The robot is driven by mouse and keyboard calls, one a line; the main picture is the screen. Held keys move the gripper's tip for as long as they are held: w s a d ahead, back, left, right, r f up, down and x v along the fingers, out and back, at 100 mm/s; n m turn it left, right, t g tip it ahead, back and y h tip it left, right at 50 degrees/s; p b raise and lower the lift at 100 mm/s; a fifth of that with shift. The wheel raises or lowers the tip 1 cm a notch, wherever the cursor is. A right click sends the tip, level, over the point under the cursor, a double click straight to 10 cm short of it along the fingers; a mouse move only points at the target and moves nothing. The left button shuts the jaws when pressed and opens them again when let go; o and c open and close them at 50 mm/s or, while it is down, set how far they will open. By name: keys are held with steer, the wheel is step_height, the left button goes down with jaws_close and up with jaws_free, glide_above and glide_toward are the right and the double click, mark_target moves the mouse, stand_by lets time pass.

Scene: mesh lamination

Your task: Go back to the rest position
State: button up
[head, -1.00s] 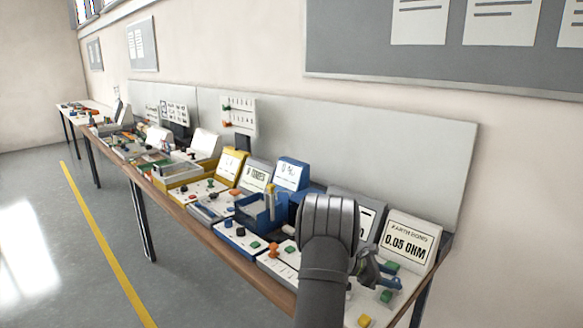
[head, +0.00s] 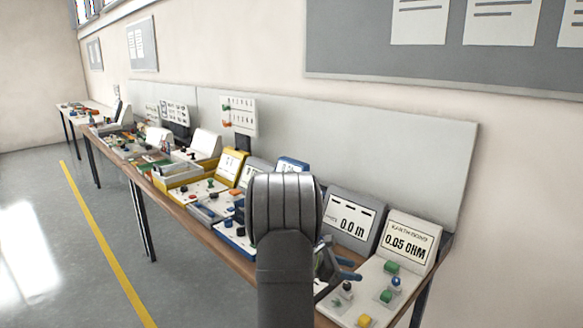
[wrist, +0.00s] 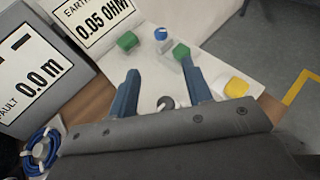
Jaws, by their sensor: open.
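My gripper (head: 338,268) is at the right part of the workbench, partly hidden behind my own dark arm link in the head view. In the wrist view its two blue fingers (wrist: 162,86) stand apart with nothing between them. Past them lies the white panel of the EARTH BOND tester (wrist: 222,92), with green, blue and yellow knobs. I cannot tell how high the fingers are above the bench.
The EARTH BOND tester (head: 410,240) reads 0.05 OHM at the bench's right end. A grey tester (head: 351,222) reading 0.0 m stands beside it. A coiled blue cable (wrist: 40,148) lies at lower left. Yellow and blue units crowd the bench leftward. Open floor (head: 60,250) lies in front.

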steer(key=shift+d+r+m+t+y, duration=0.2)
steer(key=shift+d+m+y, duration=0.2)
steer(key=shift+d+m, duration=0.6)
steer(key=shift+d+r+m+t+y, duration=0.15)
steer(key=shift+d+m+y, duration=0.3)
steer(key=shift+d, duration=0.9)
